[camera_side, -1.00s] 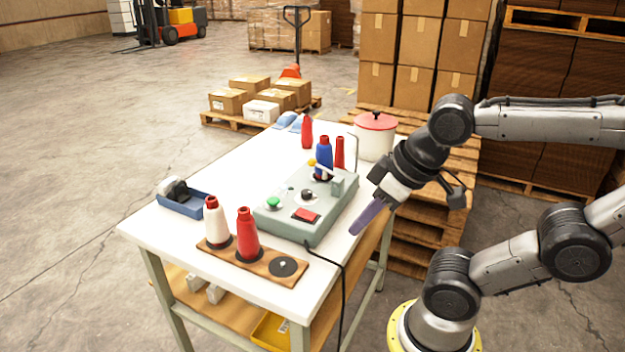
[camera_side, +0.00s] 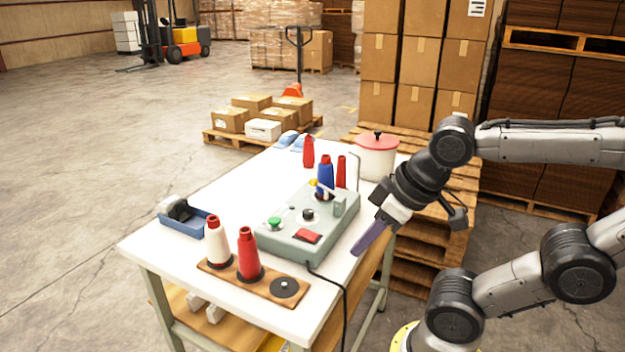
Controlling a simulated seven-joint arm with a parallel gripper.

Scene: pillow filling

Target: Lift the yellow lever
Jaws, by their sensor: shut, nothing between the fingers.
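The yellow lever (camera_side: 314,183) is a small yellow knob on a pale arm, standing on the grey-green control box (camera_side: 292,246) on the white table. The lever's pale arm slopes down to the right toward a grey bracket at the box's back right. A blue cone stands behind the lever. My gripper (camera_side: 358,250), with purple fingers, is shut and empty. It points down and left beside the table's right edge, to the right of the box and apart from the lever.
The box top carries a green button (camera_side: 274,223), a black knob (camera_side: 308,214) and a red switch (camera_side: 307,236). A wooden cone holder (camera_side: 225,272) stands in front. A white pot (camera_side: 374,160) stands behind, and a blue tape dispenser (camera_side: 190,222) stands left.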

